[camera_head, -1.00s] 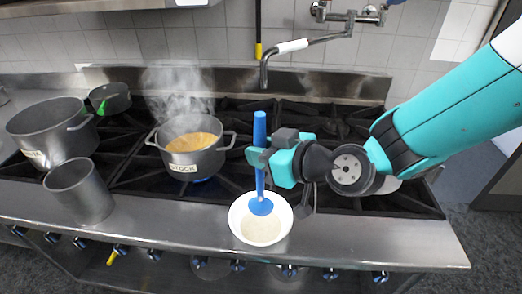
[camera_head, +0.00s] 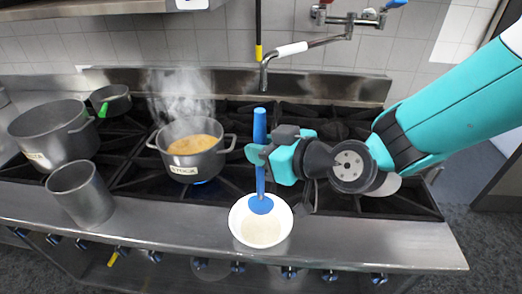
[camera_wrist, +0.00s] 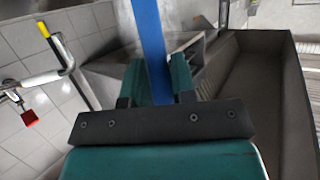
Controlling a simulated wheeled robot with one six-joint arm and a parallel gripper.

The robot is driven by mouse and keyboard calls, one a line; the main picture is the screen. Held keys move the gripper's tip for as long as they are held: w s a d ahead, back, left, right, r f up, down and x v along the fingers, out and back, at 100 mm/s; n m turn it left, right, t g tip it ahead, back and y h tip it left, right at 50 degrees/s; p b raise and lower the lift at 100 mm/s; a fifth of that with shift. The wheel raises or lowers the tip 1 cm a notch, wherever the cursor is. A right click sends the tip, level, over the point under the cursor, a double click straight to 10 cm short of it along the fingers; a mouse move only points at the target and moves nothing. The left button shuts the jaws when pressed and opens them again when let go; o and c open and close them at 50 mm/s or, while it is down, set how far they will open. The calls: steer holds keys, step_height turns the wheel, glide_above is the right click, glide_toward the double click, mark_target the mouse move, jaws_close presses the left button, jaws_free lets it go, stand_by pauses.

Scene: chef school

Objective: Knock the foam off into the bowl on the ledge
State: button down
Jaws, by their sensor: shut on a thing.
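My gripper (camera_head: 262,154) is shut on the blue handle of a skimmer (camera_head: 260,126) and holds it upright. The handle also shows between my fingers in the wrist view (camera_wrist: 150,45). The skimmer's round blue head (camera_head: 261,204) is over the white bowl (camera_head: 238,232), at its far side. I cannot tell whether the head touches the bowl. The bowl stands on the steel front ledge (camera_head: 345,236) and holds pale, off-white stuff. The pot labelled STOCK (camera_head: 189,160) stands on the stove to the left, steaming, with tan liquid in it.
A large dark pot (camera_head: 62,150) and a grey cylindrical container (camera_head: 88,205) stand at the left. A small pan (camera_head: 113,101) with a green handle is behind. A faucet (camera_head: 268,62) hangs over the stove's back. The ledge right of the bowl is clear.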

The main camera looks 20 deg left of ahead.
mark_target(265, 126)
steer(key=shift+r+p, duration=1.25)
steer(key=shift+r, duration=1.5)
steer(key=shift+f, duration=0.1)
